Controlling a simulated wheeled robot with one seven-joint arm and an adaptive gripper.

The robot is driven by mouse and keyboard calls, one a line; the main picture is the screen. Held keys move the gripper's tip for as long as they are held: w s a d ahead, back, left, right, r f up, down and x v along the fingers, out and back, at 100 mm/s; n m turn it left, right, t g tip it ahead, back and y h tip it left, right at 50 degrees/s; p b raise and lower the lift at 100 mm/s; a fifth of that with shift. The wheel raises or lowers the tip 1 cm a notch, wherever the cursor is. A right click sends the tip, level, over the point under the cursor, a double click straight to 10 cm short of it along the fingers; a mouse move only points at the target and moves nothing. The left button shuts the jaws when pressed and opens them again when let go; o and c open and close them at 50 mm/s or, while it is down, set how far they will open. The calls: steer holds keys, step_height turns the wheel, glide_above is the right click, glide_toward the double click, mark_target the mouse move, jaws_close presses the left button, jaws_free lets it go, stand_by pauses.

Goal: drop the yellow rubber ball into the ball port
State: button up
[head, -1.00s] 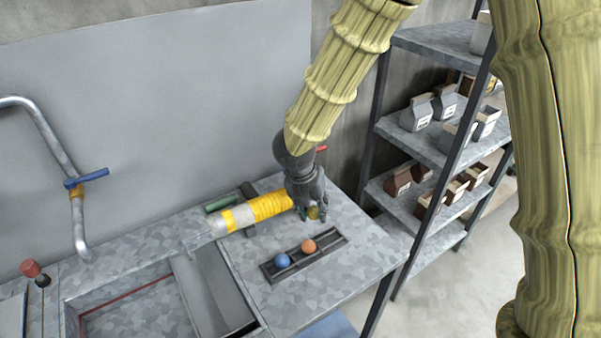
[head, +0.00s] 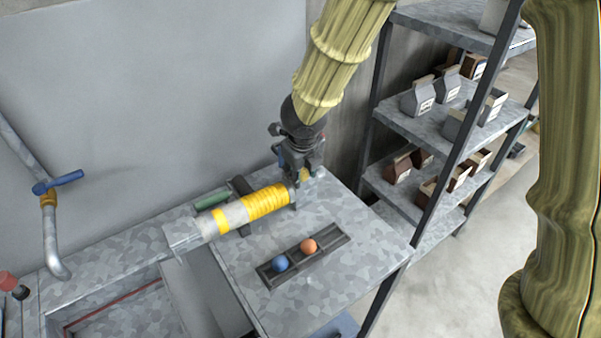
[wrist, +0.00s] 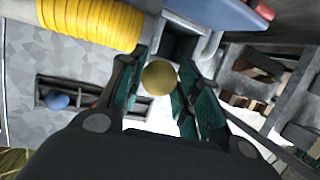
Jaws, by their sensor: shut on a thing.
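The yellow rubber ball (wrist: 158,78) is between the fingertips of my gripper (wrist: 163,88) in the wrist view. My gripper is shut on it. A grey square-mouthed opening (wrist: 180,46), which looks like the ball port, lies just beyond the ball in that view, beside the yellow-wrapped cylinder (wrist: 95,20). In the head view my gripper (head: 302,182) points down at the right end of the cylinder (head: 262,204). Only a bit of the ball (head: 304,174) shows there, and the port is mostly hidden behind my gripper. I cannot tell the ball's height over the port.
A dark slotted tray (head: 330,246) holds a blue ball (head: 280,263) and an orange ball (head: 308,246) on the bench. A shelf rack (head: 440,140) with cartons stands close on the right. A bent pipe with a blue lever (head: 58,182) is at left.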

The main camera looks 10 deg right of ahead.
steer(key=shift+w+d+f, duration=0.1)
steer(key=shift+w+f, duration=0.05)
steer(key=shift+w, duration=0.7)
steer(key=shift+w+d+f, duration=0.15)
steer(key=shift+w+f, duration=0.05)
steer(key=shift+w, duration=0.7)
steer(key=shift+w+d+f, duration=0.1)
steer(key=shift+w+f, duration=0.05)
steer(key=shift+w, duration=0.7)
steer(key=o, duration=0.9)
steer(key=v, duration=1.2)
